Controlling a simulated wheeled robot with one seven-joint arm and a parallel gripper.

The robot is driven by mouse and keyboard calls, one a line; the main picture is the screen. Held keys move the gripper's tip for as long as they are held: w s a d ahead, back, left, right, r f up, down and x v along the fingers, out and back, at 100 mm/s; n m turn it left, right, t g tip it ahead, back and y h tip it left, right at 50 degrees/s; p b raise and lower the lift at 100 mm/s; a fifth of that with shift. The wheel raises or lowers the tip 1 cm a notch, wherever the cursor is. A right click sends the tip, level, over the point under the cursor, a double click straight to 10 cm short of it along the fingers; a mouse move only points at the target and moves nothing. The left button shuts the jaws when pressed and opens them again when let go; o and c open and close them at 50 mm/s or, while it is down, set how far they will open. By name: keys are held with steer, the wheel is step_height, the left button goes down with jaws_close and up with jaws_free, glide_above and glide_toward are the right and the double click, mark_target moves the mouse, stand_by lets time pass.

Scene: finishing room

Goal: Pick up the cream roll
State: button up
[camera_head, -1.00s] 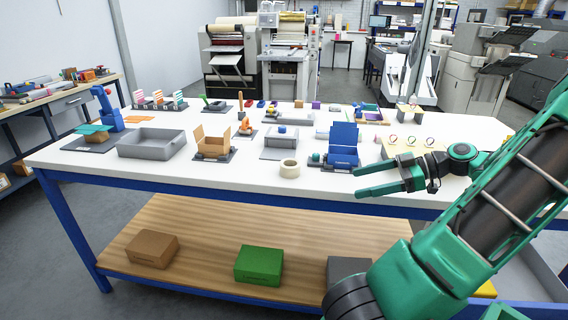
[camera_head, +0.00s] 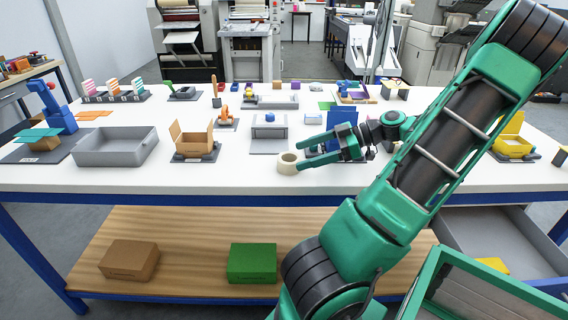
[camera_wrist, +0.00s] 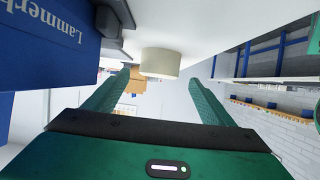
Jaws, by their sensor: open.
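The cream roll (camera_head: 287,163) is a short ring of tape on the white table near its front edge. It also shows in the wrist view (camera_wrist: 160,63), beyond and between my fingers. My gripper (camera_head: 302,154) is open, its two green fingers pointing left at the roll. In the head view the fingertips reach the roll's right side and overlap it; I cannot tell whether they touch it. In the wrist view the space between the fingers (camera_wrist: 150,92) is empty.
A blue box (camera_head: 343,134) stands just behind my gripper and looms at left in the wrist view. An open cardboard box (camera_head: 192,144) and a grey tray (camera_head: 115,147) stand left of the roll. The table front beside the roll (camera_head: 240,178) is clear.

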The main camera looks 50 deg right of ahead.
mark_target(287, 159)
steer(key=shift+x, duration=3.2)
steer(key=shift+d, duration=0.15)
steer(key=shift+c, duration=0.7)
steer(key=c, duration=1)
